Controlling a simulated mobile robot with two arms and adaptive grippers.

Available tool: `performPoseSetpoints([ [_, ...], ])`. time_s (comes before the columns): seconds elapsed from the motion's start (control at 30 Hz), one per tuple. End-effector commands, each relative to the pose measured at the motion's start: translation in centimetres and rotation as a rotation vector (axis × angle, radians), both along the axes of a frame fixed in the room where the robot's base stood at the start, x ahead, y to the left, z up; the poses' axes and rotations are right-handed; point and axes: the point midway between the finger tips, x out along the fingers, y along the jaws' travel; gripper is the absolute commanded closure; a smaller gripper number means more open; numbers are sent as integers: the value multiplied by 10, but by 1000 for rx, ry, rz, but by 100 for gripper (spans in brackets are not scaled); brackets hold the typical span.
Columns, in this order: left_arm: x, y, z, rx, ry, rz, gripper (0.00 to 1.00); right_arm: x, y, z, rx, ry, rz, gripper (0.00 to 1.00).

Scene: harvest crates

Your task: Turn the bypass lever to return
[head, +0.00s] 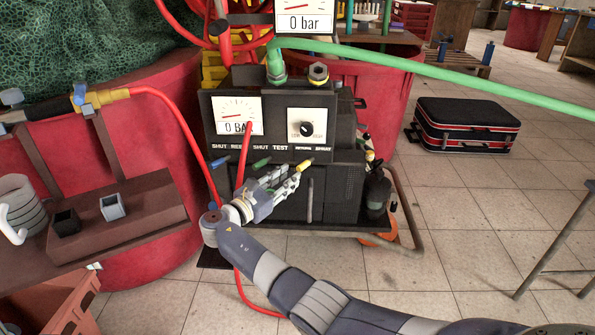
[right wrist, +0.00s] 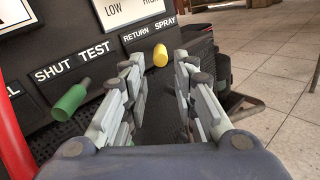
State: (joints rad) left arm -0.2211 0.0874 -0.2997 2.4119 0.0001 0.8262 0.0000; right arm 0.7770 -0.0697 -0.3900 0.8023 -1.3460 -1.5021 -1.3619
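The bypass lever (head: 306,163) has a yellow handle and sits on the front of the dark pump unit (head: 275,206), below the words RETURN and SPRAY. In the right wrist view the yellow handle (right wrist: 160,56) shows nearly end-on, near the gap between the two words; which side it is set to is hard to tell. My right gripper (head: 292,178) is at the front of the unit by this lever. Its fingers (right wrist: 160,92) are apart, with the yellow handle beyond the tips and in the gap between them. I see no contact. My left gripper is not in view.
A green-handled lever (right wrist: 71,98) under SHUT TEST is close to the gripper's left finger. A blue-handled lever (head: 218,162) is further left. A red hose (head: 180,120) runs by the unit's left side.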

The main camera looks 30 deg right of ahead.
Motion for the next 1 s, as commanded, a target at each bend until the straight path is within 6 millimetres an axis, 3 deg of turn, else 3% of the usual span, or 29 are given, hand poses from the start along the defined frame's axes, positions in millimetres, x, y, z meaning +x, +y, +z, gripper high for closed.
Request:
performPoseSetpoints([
  [0.1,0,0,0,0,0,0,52,-8,21,-1,2,1,1,74],
  [0.3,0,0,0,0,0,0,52,-16,39,-1,1,2,0,74],
  [0.83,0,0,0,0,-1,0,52,-17,41,-1,2,1,-1,74],
  [0.93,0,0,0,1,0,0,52,-22,39,-11,34,-9,-3,74],
  [1.0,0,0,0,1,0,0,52,-31,37,-30,99,-29,-7,74],
])
